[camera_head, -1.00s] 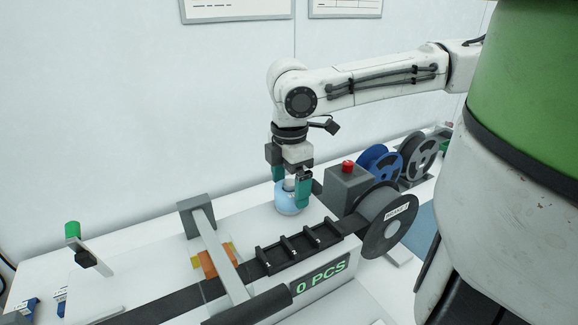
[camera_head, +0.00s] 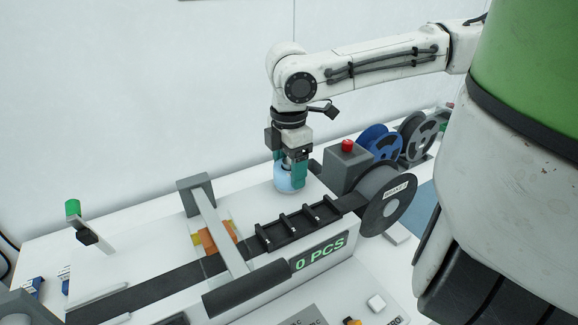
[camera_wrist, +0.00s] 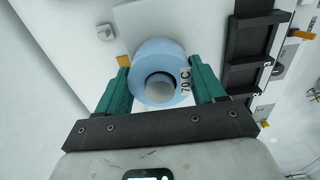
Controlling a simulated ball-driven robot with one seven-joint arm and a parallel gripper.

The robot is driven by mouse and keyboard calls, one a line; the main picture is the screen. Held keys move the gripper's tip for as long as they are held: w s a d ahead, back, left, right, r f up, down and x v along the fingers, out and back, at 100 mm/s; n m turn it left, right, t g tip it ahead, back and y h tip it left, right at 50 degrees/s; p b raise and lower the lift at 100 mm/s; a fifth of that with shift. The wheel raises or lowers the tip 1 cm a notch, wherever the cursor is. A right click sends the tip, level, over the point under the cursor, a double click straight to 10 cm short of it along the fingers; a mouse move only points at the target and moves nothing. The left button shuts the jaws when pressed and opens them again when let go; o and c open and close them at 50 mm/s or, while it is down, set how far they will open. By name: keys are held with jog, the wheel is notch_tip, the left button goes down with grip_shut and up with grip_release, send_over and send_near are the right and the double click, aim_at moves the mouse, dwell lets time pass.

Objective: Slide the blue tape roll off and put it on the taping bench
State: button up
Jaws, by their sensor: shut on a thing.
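The light-blue tape roll (camera_head: 284,184) sits on the white machine top, behind the black slotted rail. It also shows in the wrist view (camera_wrist: 158,60), where a pale round post or core fills much of its hole. My gripper (camera_head: 293,182) points down over it. Its teal fingers (camera_wrist: 160,85) are shut on the roll from both sides. A "70 C" label shows beside the right finger. I cannot tell whether there is a gap under the roll. The taping bench cannot be made out for certain.
The black slotted rail (camera_head: 300,224) and a grey box with a red button (camera_head: 347,146) stand close by. A grey bridge bar (camera_head: 214,230) crosses the belt on the left.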

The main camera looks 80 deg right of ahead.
jog(key=shift+r+p, duration=0.65)
jog(key=shift+p, duration=0.2)
jog(key=shift+c, duration=0.4)
dwell(0.5)
jog(key=shift+r+p, duration=2.85)
jog(key=shift+f, duration=0.1)
